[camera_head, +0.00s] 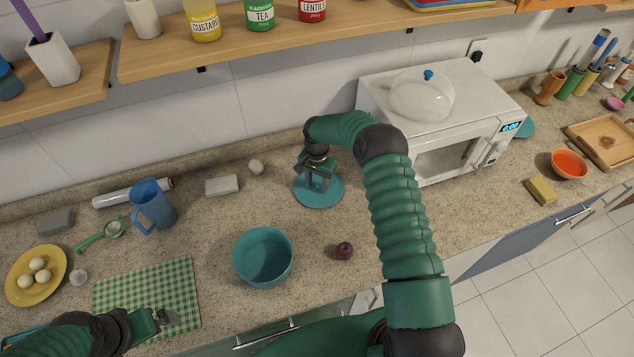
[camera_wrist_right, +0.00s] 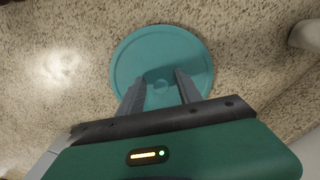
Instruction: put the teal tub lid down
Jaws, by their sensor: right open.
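The teal tub lid (camera_head: 333,196) lies flat on the counter, between the white block and the microwave. My right gripper (camera_head: 319,184) is over the lid from above. I cannot tell whether a finger touches the lid. The teal tub (camera_head: 263,257) stands open to the front left of the lid. My left gripper (camera_head: 170,318) is over the green checked cloth, its jaws unclear.
A white microwave (camera_head: 440,110) with a glass dome on top stands right of the lid. A white block (camera_head: 222,186), a garlic-like bulb (camera_head: 256,167) and a red onion (camera_head: 344,250) lie nearby. A blue jug (camera_head: 153,205) stands left. A wooden shelf (camera_head: 300,35) runs above.

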